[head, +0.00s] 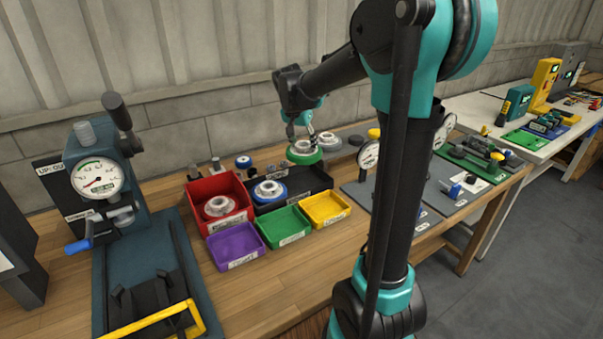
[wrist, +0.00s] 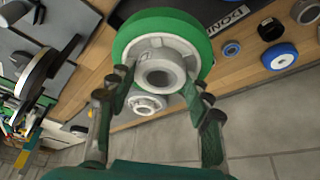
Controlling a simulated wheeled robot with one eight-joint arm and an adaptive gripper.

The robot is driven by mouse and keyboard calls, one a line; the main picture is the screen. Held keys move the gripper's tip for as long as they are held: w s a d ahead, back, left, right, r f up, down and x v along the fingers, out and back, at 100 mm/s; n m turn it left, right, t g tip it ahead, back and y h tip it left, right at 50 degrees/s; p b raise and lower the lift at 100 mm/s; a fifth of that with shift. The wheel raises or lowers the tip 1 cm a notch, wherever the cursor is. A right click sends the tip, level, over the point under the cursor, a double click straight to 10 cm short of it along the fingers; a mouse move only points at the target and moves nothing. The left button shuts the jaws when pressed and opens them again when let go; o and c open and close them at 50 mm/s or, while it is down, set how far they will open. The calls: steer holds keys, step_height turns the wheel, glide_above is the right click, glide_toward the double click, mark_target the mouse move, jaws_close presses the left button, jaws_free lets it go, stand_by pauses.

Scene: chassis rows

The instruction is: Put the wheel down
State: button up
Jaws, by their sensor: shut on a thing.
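The wheel, with a green rim and a light grey hub, is in my gripper in the head view (head: 304,155) and large in the wrist view (wrist: 135,38). My gripper (head: 303,136) has its two fingers on either side of the hub, as the wrist view also shows (wrist: 160,88). The wheel is near the back right of a black tray (head: 312,178), partly over its far edge or just behind it. I cannot tell whether its underside touches anything.
The black tray holds a blue-rimmed wheel (head: 269,192). A red bin (head: 195,190) with a grey wheel stands left; purple (head: 234,246), green (head: 285,228) and yellow (head: 325,210) bins stand in front. Grey wheels (head: 327,139) lie behind. Dial gauges (head: 369,158) stand right.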

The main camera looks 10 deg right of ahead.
mark_target(299, 154)
step_height(299, 154, down, 12)
steer(key=shift+r, duration=0.15)
stand_by(0.3)
steer(key=o, duration=1.5)
steer(key=v, duration=1.2)
steer(key=shift+d+r, duration=0.1)
